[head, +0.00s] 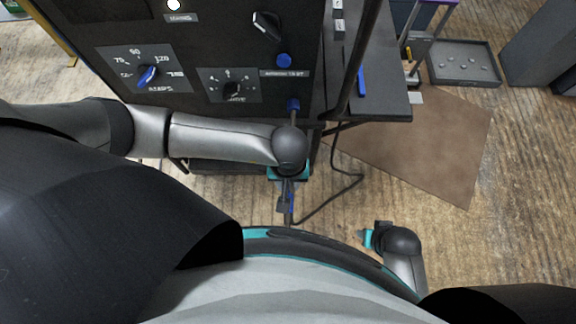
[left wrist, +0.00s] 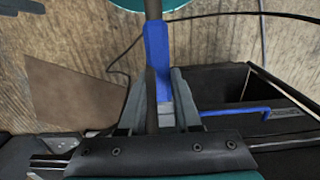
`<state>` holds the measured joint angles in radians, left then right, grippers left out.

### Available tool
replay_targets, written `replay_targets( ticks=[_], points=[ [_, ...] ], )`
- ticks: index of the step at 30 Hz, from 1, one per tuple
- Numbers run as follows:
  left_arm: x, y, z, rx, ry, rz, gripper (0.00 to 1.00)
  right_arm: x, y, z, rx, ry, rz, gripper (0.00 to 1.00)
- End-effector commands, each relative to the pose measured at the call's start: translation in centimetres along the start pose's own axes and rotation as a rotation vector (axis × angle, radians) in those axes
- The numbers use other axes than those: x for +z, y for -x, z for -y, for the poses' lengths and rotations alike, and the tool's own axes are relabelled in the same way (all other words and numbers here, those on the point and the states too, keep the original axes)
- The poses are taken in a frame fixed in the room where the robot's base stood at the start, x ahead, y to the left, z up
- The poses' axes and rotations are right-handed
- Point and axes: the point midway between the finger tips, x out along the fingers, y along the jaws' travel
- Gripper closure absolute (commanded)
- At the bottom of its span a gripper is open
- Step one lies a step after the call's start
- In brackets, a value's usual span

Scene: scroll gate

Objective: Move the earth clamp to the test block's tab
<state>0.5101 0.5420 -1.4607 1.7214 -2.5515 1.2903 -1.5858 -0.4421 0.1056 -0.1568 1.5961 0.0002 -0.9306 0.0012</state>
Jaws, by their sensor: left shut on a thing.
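My left gripper (head: 287,192) points down in front of the welding machine, at the middle of the head view. It is shut on the blue-handled earth clamp (left wrist: 157,55), which stands between the two fingers in the left wrist view. In the head view the clamp (head: 286,205) is small and dark, with a black cable leading to it. My right gripper (head: 369,238) hangs low at the right, apart from the clamp; its finger gap is not clear. I cannot make out the test block or its tab for certain.
The welding machine (head: 200,50) with dials stands at the upper left. A dark shelf (head: 385,100) beside it carries a blue piece (head: 362,80). A grey tray (head: 462,78) with small bits stands at the upper right. A brown mat (head: 425,145) lies on open wooden floor.

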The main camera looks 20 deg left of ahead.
Motion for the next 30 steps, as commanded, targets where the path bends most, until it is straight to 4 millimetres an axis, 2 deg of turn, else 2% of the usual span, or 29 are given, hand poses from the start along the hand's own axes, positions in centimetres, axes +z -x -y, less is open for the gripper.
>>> replay_targets(
  ticks=[18, 30],
  points=[
    [2.1, 0.1, -0.1, 0.001, -0.001, 0.0, 1.0, -0.1, 0.7, 0.0, 0.0, 0.0, 0.0, 0.5],
    [2.5, 0.0, -0.1, 0.002, 0.0, 0.0, 1.0, -0.2, 0.8, 0.0, 0.0, 0.0, 0.0, 0.5]
  ],
)
